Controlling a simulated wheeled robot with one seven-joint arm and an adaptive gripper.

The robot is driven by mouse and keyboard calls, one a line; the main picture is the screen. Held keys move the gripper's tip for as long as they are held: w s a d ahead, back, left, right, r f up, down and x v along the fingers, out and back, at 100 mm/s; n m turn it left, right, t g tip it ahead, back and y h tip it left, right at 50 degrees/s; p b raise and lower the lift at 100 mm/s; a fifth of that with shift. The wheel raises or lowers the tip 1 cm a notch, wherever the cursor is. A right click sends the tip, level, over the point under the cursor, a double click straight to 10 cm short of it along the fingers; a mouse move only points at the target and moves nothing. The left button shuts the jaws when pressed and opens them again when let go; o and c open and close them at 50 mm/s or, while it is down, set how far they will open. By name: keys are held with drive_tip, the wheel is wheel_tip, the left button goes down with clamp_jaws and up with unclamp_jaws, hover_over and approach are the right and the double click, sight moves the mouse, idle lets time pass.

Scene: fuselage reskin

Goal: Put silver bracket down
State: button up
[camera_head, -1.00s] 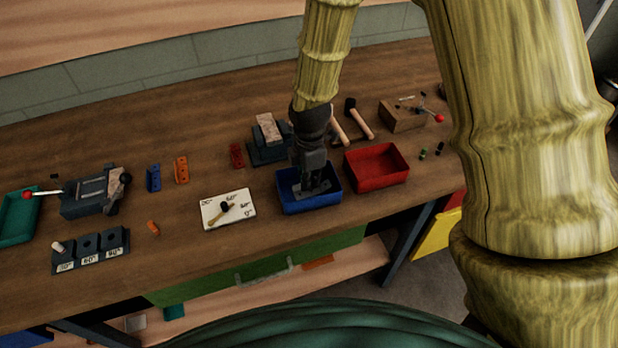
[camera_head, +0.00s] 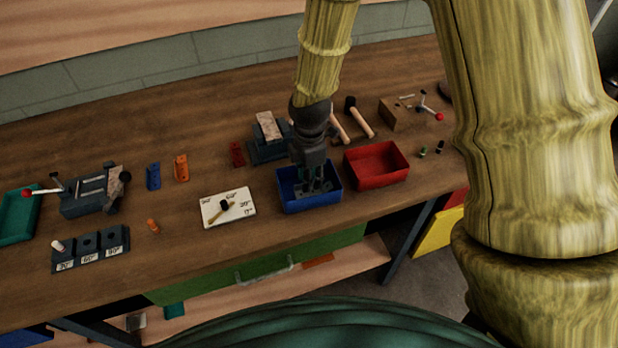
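The silver bracket (camera_head: 315,188) shows as a small grey piece low inside the blue bin (camera_head: 313,208). My gripper (camera_head: 311,182) points down into this bin from above, right at the bracket. Its two fingers look spread apart, with a gap between them. The fingers hide part of the bracket, and the exact contact between them is too small to tell.
A red bin (camera_head: 376,163) stands just right of the blue bin. A white marked board (camera_head: 228,215) with a small mallet lies to the left. A dark vise with a block (camera_head: 268,140) and hammers (camera_head: 358,118) stand behind.

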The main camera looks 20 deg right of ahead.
wheel_tip(320, 180, up, 12)
drive_tip(key=b, duration=0.2)
drive_tip(key=shift+f, duration=0.2)
idle(0.5)
